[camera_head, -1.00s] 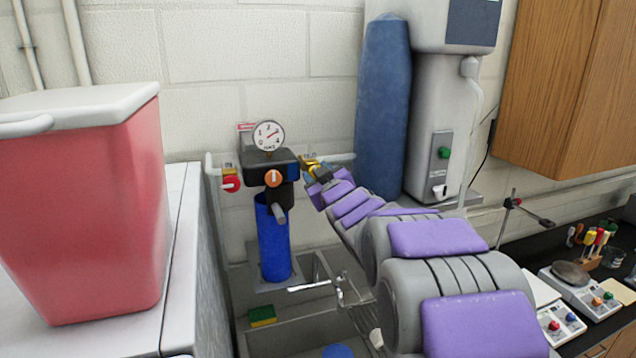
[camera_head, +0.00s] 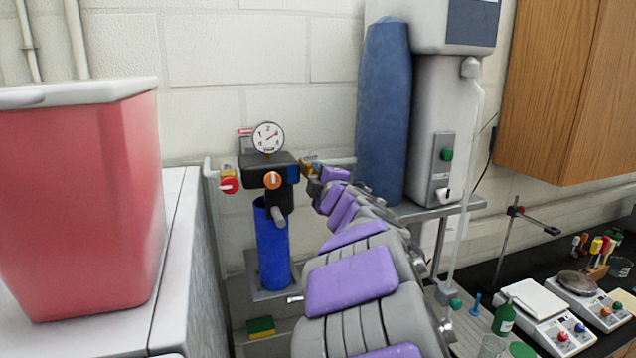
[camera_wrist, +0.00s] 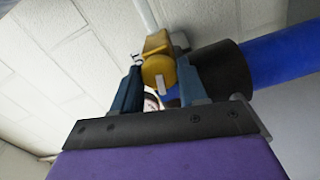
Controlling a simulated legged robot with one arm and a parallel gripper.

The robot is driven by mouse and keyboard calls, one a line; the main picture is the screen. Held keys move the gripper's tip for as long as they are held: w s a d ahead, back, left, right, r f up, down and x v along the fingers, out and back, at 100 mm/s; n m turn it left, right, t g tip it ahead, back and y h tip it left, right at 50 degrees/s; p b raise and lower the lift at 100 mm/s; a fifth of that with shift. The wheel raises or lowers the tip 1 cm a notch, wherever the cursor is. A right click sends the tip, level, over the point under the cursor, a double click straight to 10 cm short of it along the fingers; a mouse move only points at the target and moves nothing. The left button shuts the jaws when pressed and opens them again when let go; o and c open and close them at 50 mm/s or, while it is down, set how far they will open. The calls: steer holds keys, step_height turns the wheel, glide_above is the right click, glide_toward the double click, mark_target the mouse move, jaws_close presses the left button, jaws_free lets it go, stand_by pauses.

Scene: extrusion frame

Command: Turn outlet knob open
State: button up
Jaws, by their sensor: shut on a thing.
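The yellow outlet knob (camera_wrist: 158,71) sits between the two blue-grey fingers of my gripper (camera_wrist: 160,78) in the wrist view, with a pale lever mark on its face. My gripper is shut on it. In the head view my gripper (camera_head: 314,178) is at the right side of the filter unit (camera_head: 270,168), and only a small yellow part of the outlet (camera_head: 310,162) shows; the fingertips there are mostly hidden. The red knob (camera_head: 229,185) is on the unit's left, and an orange knob (camera_head: 272,180) is on its front.
A round gauge (camera_head: 268,137) tops the unit, and a blue filter cylinder (camera_head: 272,248) hangs below it. A red bin (camera_head: 85,200) stands at left. A tall blue cylinder (camera_head: 384,115) and a grey wall apparatus (camera_head: 432,130) are close to my arm's right.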

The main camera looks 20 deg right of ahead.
steer(key=shift+d+f+n+b, duration=0.1)
steer(key=shift+f+n+b, duration=0.1)
steer(key=shift+n, duration=0.4)
steer(key=shift+f+n+b, duration=0.1)
steer(key=shift+n+b, duration=0.05)
steer(key=shift+n, duration=0.45)
steer(key=o, duration=1)
steer(key=shift+a+r, duration=0.1)
steer(key=shift+a, duration=0.1)
steer(key=shift+s+a, duration=0.1)
